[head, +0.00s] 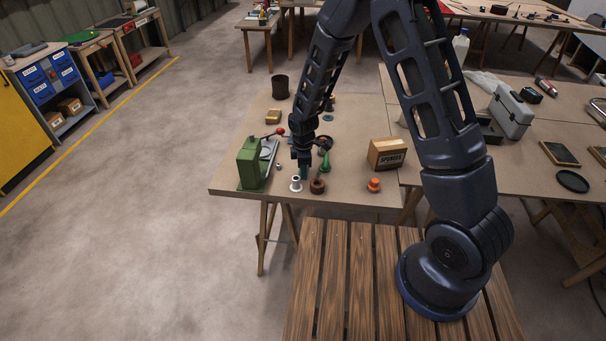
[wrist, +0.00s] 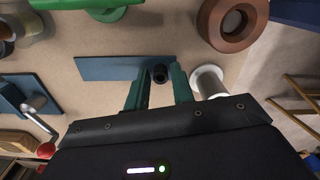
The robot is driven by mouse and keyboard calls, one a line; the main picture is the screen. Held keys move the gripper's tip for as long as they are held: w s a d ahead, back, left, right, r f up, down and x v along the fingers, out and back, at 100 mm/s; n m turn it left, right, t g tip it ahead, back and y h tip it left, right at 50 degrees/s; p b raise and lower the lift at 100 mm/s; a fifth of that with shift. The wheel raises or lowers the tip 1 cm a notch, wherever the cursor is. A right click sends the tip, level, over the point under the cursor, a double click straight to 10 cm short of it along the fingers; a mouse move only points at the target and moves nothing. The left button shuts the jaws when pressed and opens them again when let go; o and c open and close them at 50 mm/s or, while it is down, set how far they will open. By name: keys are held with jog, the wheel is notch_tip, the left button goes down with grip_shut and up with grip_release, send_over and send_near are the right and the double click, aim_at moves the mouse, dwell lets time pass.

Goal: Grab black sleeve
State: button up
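A small black sleeve (wrist: 159,73) shows in the wrist view between the tips of my gripper's two green fingers. My gripper (wrist: 160,80) is open, with a narrow gap on each side of the sleeve. A flat blue strip (wrist: 105,68) lies on the tabletop by the left finger. In the head view my gripper (head: 304,172) points down low over the table, behind a white spool (head: 296,184) and a brown ring-shaped part (head: 317,187). I cannot make out the sleeve in the head view.
The white spool (wrist: 209,82) is close beside the right finger, and the brown ring (wrist: 233,22) is beyond it. A green machine (head: 250,165) stands left, a green part (head: 325,162) right.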

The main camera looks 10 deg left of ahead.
grip_shut()
